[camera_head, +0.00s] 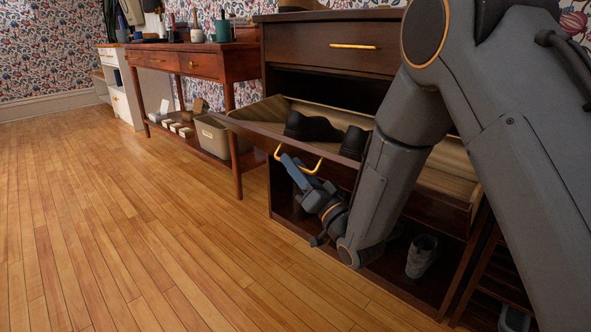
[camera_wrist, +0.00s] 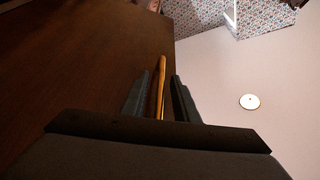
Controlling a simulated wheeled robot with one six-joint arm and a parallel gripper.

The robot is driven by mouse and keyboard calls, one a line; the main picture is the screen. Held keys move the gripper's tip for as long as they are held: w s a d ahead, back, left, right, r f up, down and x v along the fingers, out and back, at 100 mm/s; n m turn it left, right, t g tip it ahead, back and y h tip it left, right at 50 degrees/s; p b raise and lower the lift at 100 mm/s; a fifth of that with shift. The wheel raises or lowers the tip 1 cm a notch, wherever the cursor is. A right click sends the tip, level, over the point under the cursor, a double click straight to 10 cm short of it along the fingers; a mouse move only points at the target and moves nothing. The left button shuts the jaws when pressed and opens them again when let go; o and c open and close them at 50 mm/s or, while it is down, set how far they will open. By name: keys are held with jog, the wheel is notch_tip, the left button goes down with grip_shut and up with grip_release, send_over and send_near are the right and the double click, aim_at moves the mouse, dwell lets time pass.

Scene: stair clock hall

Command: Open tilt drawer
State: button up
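The tilt drawer (camera_head: 253,133) of the dark wood shoe cabinet is tipped outward, its top open and its light wooden inside showing. Black shoes (camera_head: 309,127) lie in it. Its brass handle (camera_head: 317,166) is on the front panel, partly hidden by my gripper. My gripper (camera_head: 290,163) is at this handle. In the wrist view the handle (camera_wrist: 160,86) stands between the two fingers of my gripper (camera_wrist: 162,95), with a narrow gap on each side, so the fingers look open around it. The dark drawer front (camera_wrist: 80,70) fills the left of that view.
Above is a closed drawer with a brass handle (camera_head: 353,46). A grey shoe (camera_head: 422,256) stands in the open lower part of the cabinet. A red-brown side table (camera_head: 203,67) with a grey bin (camera_head: 213,136) stands to the left. The wooden floor (camera_head: 120,230) in front is clear.

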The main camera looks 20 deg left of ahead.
jog(key=shift+a+r, duration=0.1)
grip_shut()
dwell(1.4)
